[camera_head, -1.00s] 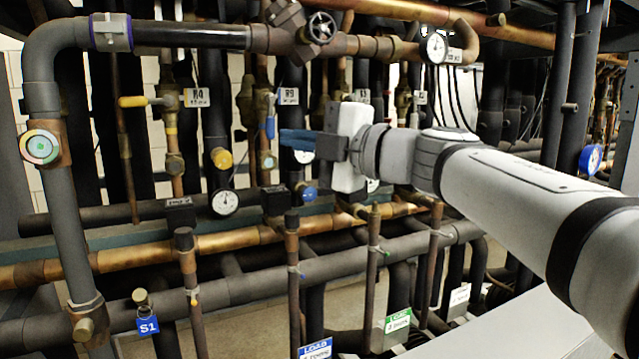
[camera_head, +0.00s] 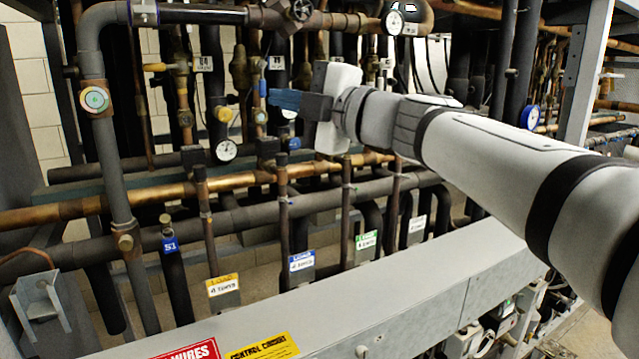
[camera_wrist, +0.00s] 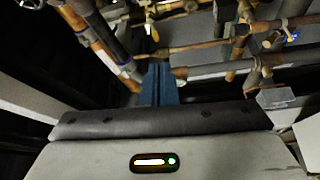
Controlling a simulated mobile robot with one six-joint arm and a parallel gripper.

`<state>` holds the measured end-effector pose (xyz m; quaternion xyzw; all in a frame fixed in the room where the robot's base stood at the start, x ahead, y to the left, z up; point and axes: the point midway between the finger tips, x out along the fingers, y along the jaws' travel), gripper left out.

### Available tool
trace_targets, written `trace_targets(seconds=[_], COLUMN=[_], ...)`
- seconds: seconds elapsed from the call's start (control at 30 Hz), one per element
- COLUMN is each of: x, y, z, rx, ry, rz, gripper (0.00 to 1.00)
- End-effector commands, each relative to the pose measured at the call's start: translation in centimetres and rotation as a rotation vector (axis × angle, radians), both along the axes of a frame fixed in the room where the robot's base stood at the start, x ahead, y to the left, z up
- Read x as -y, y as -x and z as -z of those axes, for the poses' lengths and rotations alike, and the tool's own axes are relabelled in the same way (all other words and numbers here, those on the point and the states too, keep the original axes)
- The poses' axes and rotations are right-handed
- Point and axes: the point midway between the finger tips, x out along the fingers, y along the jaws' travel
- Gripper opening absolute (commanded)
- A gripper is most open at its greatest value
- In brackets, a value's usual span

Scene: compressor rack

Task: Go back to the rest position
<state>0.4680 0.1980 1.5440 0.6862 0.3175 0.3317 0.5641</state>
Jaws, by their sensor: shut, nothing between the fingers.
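My gripper (camera_head: 287,100) has blue fingers held together, with nothing between them. In the head view it points left in front of the pipe rack, at the end of my white and grey arm, which reaches in from the right. In the wrist view the gripper (camera_wrist: 160,84) shows as blue fingers close together above the grey gripper body. It appears apart from the pipes behind it, though the exact gap cannot be told.
Vertical and horizontal pipes (camera_head: 330,197) fill the space behind the gripper. Gauges (camera_head: 227,150) and a round handwheel valve (camera_head: 301,10) sit among them. A grey ledge (camera_head: 380,300) with red and yellow labels runs along the front. A grey bracket (camera_head: 40,300) is at left.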

Motion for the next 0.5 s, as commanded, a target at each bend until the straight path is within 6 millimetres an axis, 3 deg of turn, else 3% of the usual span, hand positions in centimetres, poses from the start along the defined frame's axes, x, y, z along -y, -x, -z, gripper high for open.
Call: trace_targets(seconds=[0.33,0.5], x=[5.3,10.1], y=[-3.1,-4.3], z=[1.9,5.3], rx=[-0.141,-0.286], ry=[-0.206,-0.344], rz=[0.297,0.525], gripper=[0.0,0.0])
